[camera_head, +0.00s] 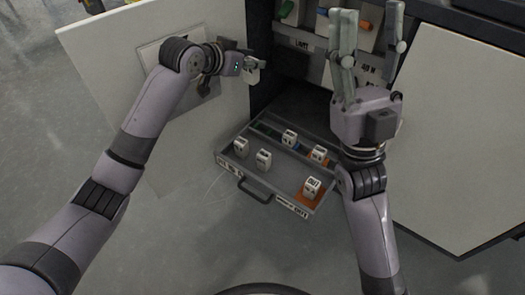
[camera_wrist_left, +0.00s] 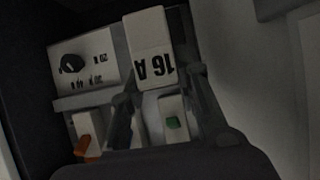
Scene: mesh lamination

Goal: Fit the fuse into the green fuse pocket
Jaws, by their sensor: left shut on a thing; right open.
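My left gripper (camera_head: 250,68) is shut on a white fuse (camera_head: 252,76) beside the open cabinet door. In the left wrist view the fuse (camera_wrist_left: 150,45) is marked 16 A upside down, and the left gripper's fingers (camera_wrist_left: 165,100) are at its lower end. Past them sits a white block with a green part (camera_wrist_left: 173,122); I cannot tell whether this is the green fuse pocket. A green part (camera_head: 287,8) also shows inside the cabinet in the head view. My right gripper (camera_head: 371,30) is open and empty in front of the cabinet's right side.
An open grey drawer (camera_head: 228,164) below holds several white fuses, some on orange patches. The white cabinet door (camera_head: 95,65) stands left, a white panel (camera_head: 455,130) right. In the left wrist view a dial (camera_wrist_left: 72,64) and an orange lever (camera_wrist_left: 82,145) lie near the fuse.

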